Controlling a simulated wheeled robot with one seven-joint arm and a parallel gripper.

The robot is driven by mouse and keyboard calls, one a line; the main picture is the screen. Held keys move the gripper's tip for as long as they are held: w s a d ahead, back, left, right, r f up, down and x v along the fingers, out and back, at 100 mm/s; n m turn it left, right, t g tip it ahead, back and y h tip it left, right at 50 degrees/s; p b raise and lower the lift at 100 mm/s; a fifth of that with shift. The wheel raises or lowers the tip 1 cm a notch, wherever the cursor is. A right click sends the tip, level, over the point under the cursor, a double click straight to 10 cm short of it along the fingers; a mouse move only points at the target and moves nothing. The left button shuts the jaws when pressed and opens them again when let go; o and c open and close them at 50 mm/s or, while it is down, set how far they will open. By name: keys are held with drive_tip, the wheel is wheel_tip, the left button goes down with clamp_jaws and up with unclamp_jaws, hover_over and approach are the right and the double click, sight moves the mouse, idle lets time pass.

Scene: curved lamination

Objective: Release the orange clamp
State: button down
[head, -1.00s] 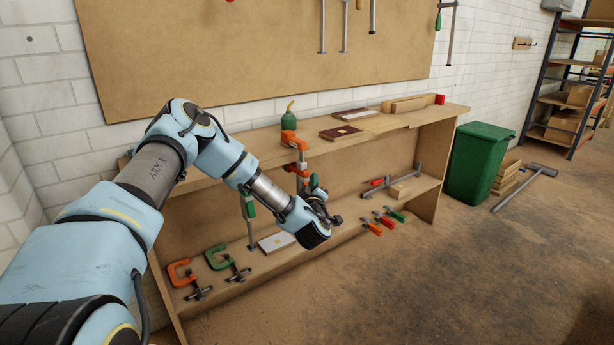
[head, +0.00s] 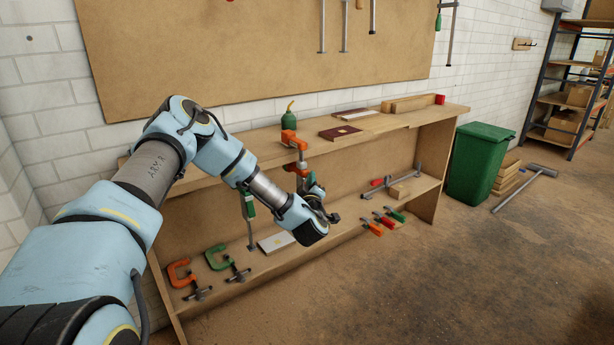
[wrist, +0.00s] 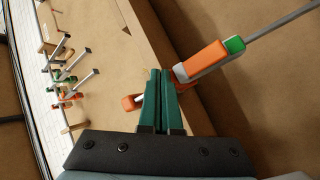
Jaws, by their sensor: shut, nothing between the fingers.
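An orange clamp (head: 290,138) sits on the front edge of the bench's top board, with more orange below the board. In the wrist view, an orange clamp part (wrist: 203,60) with a green end and a grey bar lies just to the right of the fingertips. A smaller orange piece (wrist: 131,102) shows left of the fingers. My gripper (wrist: 160,72) has its two green fingers together, with nothing between them. In the head view, my gripper (head: 314,183) is below the bench top near the clamp, partly hidden by my wrist. I cannot tell whether it touches the clamp.
The lower shelf (head: 345,222) holds an orange C-clamp (head: 180,273), a green C-clamp (head: 219,258) and several bar clamps. A green-handled clamp (head: 248,207) stands left of my wrist. The floor in front is clear.

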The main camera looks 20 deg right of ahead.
drive_tip(key=shift+w+a, duration=0.1)
drive_tip(key=shift+w, duration=0.5)
idle(0.6)
drive_tip(key=shift+s, duration=0.1)
idle(0.9)
drive_tip(key=shift+s+d, duration=0.2)
drive_tip(key=shift+s, duration=0.85)
drive_tip(key=shift+s+d, duration=0.25)
drive_tip(key=shift+s, duration=1)
drive_tip(key=shift+s+d, duration=0.25)
drive_tip(key=shift+s, duration=0.95)
